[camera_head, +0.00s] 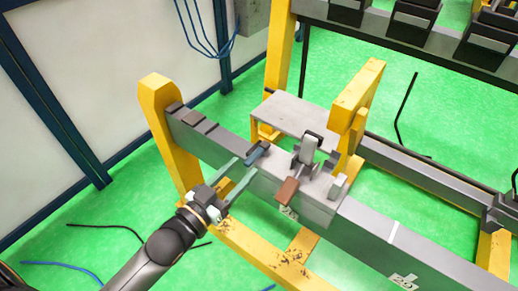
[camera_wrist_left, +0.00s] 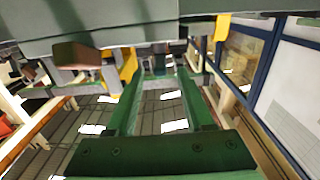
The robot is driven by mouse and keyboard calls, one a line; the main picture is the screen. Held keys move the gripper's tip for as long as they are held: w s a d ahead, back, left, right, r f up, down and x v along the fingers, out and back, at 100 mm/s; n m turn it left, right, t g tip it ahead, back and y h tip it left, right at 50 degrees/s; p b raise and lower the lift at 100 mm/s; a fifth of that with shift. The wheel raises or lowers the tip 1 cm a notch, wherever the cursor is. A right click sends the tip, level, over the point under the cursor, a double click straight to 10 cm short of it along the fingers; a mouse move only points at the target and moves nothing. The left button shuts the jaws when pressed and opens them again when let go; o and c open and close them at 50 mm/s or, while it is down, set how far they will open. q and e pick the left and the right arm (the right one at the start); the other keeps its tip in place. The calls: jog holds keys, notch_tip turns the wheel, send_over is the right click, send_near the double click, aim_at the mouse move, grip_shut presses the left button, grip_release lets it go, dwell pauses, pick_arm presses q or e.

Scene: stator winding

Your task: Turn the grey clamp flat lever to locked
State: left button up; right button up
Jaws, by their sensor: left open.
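A grey clamp (camera_head: 308,153) stands on the grey beam, with a light grey upright piece in its middle. A brown block (camera_head: 287,190) sticks out at its front; a brown block also shows in the left wrist view (camera_wrist_left: 76,53). A small dark blue-grey piece (camera_head: 258,150) lies on the beam left of the clamp. I cannot tell for sure which part is the flat lever. My left gripper (camera_head: 249,171) is open and empty, at the beam's front side, left of the brown block. Its two green fingers (camera_wrist_left: 160,84) are spread apart in the left wrist view. My right gripper is not in view.
The grey beam (camera_head: 365,225) runs from upper left to lower right on yellow supports (camera_head: 157,115). A grey plate (camera_head: 300,113) lies behind the clamp, beside a yellow post (camera_head: 358,95). Black cables lie on the green floor (camera_head: 120,205). A rack of dark units stands at the back right.

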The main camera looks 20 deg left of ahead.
aim_at(262, 149)
pick_arm(q)
jog(key=x, duration=0.7)
jog(key=shift+w+d, duration=0.1)
jog(key=shift+w, duration=0.25)
grip_shut()
dwell(1.1)
